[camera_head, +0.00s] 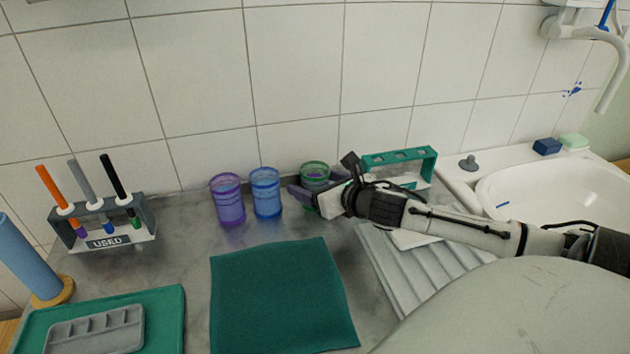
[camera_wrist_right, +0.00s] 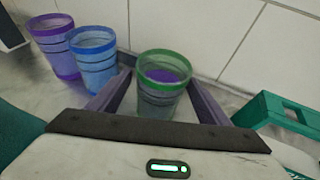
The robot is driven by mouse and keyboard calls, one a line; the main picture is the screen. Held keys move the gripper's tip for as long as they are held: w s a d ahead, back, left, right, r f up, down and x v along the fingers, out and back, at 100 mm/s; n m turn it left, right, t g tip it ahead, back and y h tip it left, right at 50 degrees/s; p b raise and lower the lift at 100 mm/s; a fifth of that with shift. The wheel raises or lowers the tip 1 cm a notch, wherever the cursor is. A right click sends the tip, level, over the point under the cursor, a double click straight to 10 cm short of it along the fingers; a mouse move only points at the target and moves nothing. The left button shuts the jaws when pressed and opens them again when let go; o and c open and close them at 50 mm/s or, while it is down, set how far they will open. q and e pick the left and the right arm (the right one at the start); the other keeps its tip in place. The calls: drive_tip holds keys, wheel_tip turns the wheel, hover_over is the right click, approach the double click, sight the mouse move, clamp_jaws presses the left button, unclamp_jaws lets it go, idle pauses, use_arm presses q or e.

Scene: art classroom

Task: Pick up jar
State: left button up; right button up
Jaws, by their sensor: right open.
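Three see-through jars stand in a row by the tiled wall: a purple-rimmed jar (camera_head: 228,201), a blue-rimmed jar (camera_head: 266,193) and a green-rimmed jar (camera_head: 315,171) with purple inside. My right gripper (camera_head: 318,192) is open at the green-rimmed jar, which it partly hides in the head view. In the right wrist view the green-rimmed jar (camera_wrist_right: 163,84) stands upright between the two spread fingers of the gripper (camera_wrist_right: 165,100). The purple-rimmed jar (camera_wrist_right: 55,45) and blue-rimmed jar (camera_wrist_right: 93,58) are outside, left of the fingers. My left gripper does not show.
A teal rack (camera_head: 400,157) stands right of the jar, close to my arm. A ribbed drainboard (camera_head: 385,262) and sink (camera_head: 550,191) lie right. A teal cloth (camera_head: 281,294) lies in front. A marker holder labelled USED (camera_head: 108,241) stands left.

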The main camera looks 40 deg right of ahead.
drive_tip(key=c, duration=1.3)
drive_tip(key=shift+r, duration=0.1)
